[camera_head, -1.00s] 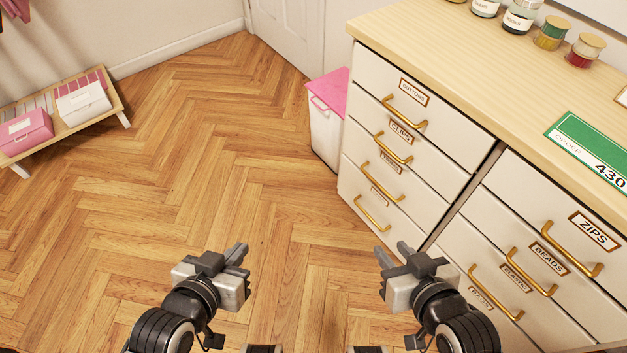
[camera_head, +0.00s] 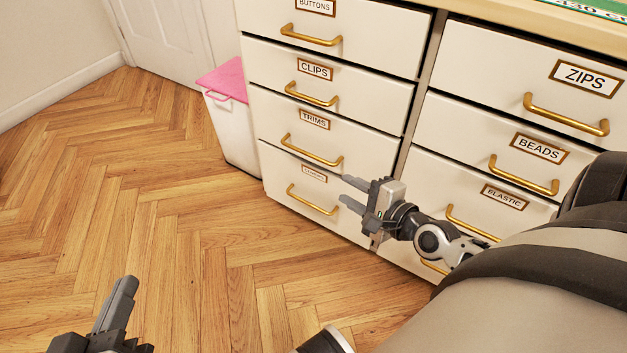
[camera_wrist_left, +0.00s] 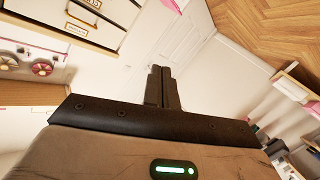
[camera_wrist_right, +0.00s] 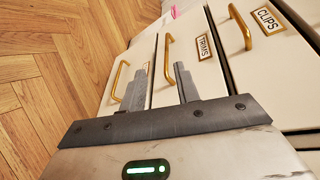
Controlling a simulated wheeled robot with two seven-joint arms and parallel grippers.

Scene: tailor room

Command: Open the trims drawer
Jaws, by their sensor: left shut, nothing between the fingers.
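The trims drawer (camera_head: 313,143) is third from the top in the left stack, white with a gold handle (camera_head: 310,151) and a "TRIMS" label; it is shut. In the right wrist view its handle (camera_wrist_right: 168,60) appears between my finger lines, nearer the right finger. My right gripper (camera_head: 347,191) is open and empty, just right of and below the handle's right end, apart from it in the head view. My left gripper (camera_head: 128,281) is shut and empty, low over the floor at bottom left, far from the drawers.
The clips drawer (camera_head: 333,93) is above, and a small-labelled drawer (camera_head: 280,188) is below; both are shut. The right stack has zips (camera_head: 480,72), beads and elastic drawers. A white bin with a pink lid (camera_head: 233,128) stands left of the cabinet. Floor (camera_head: 170,230) is open in front.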

